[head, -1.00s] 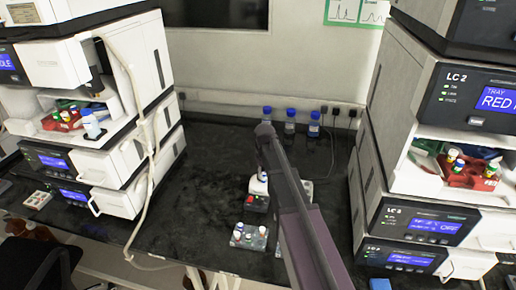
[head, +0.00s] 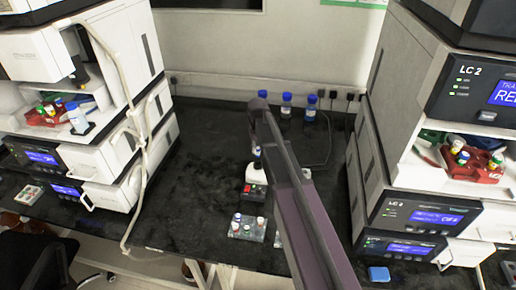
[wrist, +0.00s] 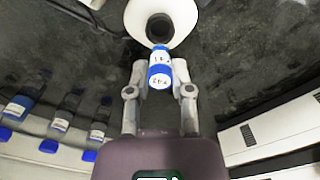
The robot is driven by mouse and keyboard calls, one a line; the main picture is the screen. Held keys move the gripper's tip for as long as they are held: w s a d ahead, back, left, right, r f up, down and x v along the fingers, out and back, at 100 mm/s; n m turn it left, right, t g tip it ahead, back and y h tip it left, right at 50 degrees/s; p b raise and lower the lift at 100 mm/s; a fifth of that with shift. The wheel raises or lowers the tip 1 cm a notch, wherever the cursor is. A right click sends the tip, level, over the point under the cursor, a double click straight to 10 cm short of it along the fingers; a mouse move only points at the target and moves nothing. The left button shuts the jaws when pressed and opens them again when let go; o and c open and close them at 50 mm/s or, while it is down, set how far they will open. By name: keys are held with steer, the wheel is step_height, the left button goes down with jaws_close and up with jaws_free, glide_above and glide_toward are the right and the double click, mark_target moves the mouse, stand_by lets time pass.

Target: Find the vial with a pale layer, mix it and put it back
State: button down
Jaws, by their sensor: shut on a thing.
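My gripper (wrist: 160,82) is shut on a small vial with blue and white parts and a printed label (wrist: 160,60) in the wrist view. The vial's far end is at the dark round cup of the white mixer (wrist: 185,22); I cannot tell if it touches. Any pale layer in it cannot be made out. In the head view the mixer (head: 255,174) stands on the bench with a red switch on its dark front, and my arm hides most of the gripper. A pale rack (head: 247,236) with several capped vials stands in front of it.
Instrument stacks stand left (head: 110,150) and right (head: 405,180), each with an open bay holding a red tray of vials. Several blue-capped bottles (head: 286,106) stand at the back wall. A blue block (head: 379,274) lies front right. Bench left of the mixer is clear.

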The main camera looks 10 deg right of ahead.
mark_target(258, 157)
steer(key=shift+f+b, duration=1.8)
steer(key=shift+f, duration=0.1)
steer(key=shift+s, duration=0.1)
